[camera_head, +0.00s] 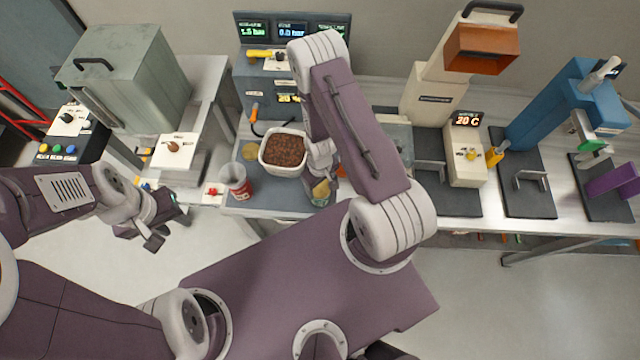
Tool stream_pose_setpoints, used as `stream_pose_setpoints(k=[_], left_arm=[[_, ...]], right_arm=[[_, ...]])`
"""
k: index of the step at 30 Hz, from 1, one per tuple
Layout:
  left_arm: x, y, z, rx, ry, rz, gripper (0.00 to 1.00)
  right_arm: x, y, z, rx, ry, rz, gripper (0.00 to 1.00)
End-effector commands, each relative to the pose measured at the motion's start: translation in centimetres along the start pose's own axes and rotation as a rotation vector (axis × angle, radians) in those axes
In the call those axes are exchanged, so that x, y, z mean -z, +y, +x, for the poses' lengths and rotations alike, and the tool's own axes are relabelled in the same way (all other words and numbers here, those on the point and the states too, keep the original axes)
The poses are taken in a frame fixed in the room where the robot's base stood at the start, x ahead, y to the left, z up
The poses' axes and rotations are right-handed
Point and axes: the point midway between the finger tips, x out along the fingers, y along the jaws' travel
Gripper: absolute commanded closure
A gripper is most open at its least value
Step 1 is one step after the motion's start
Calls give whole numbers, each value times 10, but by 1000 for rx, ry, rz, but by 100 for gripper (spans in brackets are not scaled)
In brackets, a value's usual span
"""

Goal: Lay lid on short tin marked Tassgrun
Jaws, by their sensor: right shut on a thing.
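My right gripper (321,178) points down at the front of the bench, partly hidden by its own arm. It is shut on a small tan, disc-like thing (320,188), probably the lid. Just below this is a small greenish tin (319,200), mostly covered; I cannot tell whether lid and tin touch. No marking is readable. My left gripper (166,222) is open and empty, left of the bench and away from the tins.
A white tub (263,160) of brown pieces stands between the red tin and my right gripper. A panel with displays (268,90) rises behind. A beige machine (432,95) and blue machine (560,105) stand right. A grey-green box machine (125,75) stands left.

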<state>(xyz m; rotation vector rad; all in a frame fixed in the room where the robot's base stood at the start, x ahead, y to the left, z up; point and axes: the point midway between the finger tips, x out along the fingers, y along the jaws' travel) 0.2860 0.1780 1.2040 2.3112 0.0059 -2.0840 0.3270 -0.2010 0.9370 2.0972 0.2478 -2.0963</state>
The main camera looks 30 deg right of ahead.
Motion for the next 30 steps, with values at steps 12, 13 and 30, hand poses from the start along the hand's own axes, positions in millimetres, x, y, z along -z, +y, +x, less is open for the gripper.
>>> stream_pose_setpoints(k=[12, 13, 30], left_arm=[[0, 0, 0, 0, 0, 0, 66], [0, 0, 0, 0, 0, 0, 66], [1, 0, -6, 0, 0, 0, 66]], right_arm=[[0, 0, 0, 0, 0, 0, 7], [0, 0, 0, 0, 0, 0, 7], [0, 0, -8, 0, 0, 0, 0]])
